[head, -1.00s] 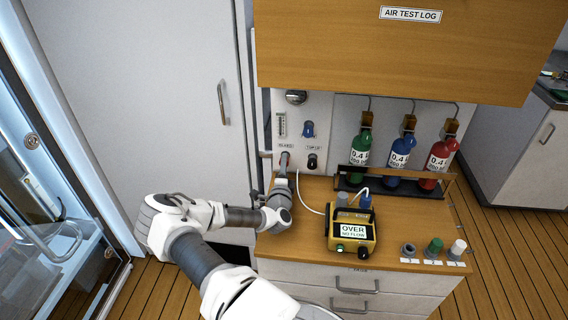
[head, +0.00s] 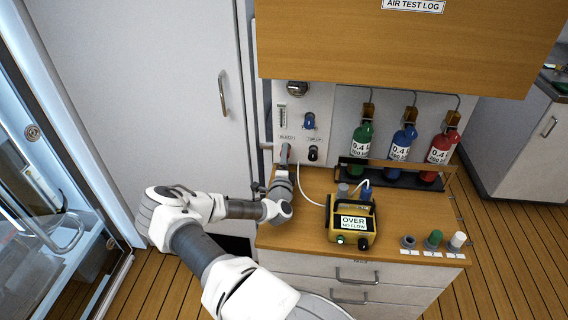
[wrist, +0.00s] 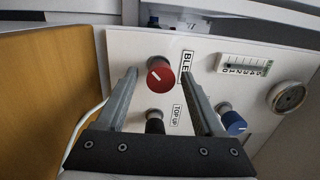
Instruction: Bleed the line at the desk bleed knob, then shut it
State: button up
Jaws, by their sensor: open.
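The bleed knob (wrist: 160,75) is red with a white pointer line, beside the partly covered BLEED label (wrist: 187,66) on the white panel (wrist: 205,98). My gripper (wrist: 159,78) is open, with one finger on each side of the red knob in the wrist view. I cannot tell whether either finger touches it. In the head view my gripper (head: 285,153) is at the panel's lower left and hides the knob. The yellow meter (head: 349,224) on the desk reads OVER, NO FLOW.
A black TOP UP knob (wrist: 154,122), a blue knob (wrist: 233,122), a flow scale (wrist: 245,65) and a round gauge (wrist: 288,97) share the panel. Green (head: 361,146), blue (head: 403,143) and red (head: 441,149) bottles stand right. A white tube (head: 304,190) runs nearby.

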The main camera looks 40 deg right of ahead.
jog(key=v, duration=1.7)
jog(key=shift+s+a, duration=0.1)
jog(key=shift+s, duration=0.05)
dwell(6.2)
